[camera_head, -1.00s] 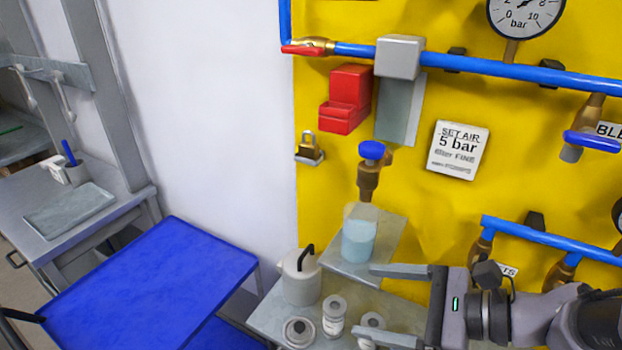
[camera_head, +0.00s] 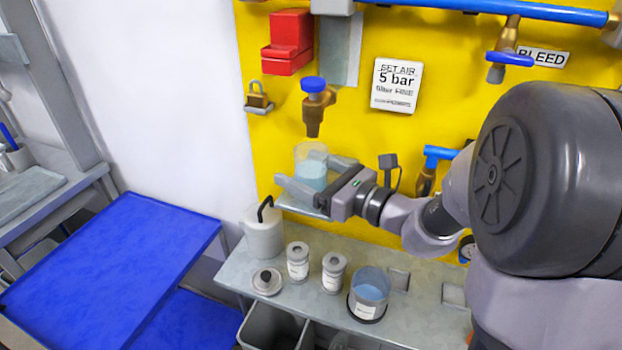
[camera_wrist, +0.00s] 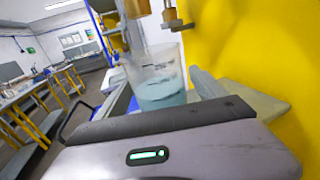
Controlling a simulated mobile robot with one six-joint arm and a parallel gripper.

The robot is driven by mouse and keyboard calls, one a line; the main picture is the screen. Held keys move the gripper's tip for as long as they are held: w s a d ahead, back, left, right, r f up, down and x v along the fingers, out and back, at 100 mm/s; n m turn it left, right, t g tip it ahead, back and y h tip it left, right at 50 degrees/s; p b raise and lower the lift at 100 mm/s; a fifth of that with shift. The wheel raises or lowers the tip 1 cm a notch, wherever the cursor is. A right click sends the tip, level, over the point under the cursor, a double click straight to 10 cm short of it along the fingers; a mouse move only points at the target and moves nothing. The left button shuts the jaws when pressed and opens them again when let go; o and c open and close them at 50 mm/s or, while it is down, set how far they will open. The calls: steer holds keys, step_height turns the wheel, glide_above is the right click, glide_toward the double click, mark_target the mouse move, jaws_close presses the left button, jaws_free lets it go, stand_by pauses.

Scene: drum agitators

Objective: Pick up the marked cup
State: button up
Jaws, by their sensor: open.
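A clear cup with pale blue liquid (camera_head: 311,168) stands upright on the small shelf under the brass valve. In the wrist view this cup (camera_wrist: 160,82) shows faint marks on its wall. My gripper (camera_head: 308,172) is open at the shelf, with one finger on each side of the cup; contact cannot be told. The near finger hides part of the cup's lower side in the head view. A second clear cup (camera_head: 370,286), with blue contents and a white label, stands on the bench below, away from my gripper.
The brass valve with a blue knob (camera_head: 313,100) hangs just above the cup. The yellow panel (camera_head: 430,140) is close behind. A white jug (camera_head: 263,232), two labelled jars and a round lid (camera_head: 267,281) sit on the grey bench (camera_head: 230,277). A blue table (camera_head: 110,270) is clear.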

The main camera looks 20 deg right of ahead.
steer(key=shift+x, duration=1.05)
steer(key=shift+d, duration=0.1)
steer(key=c, duration=1.6)
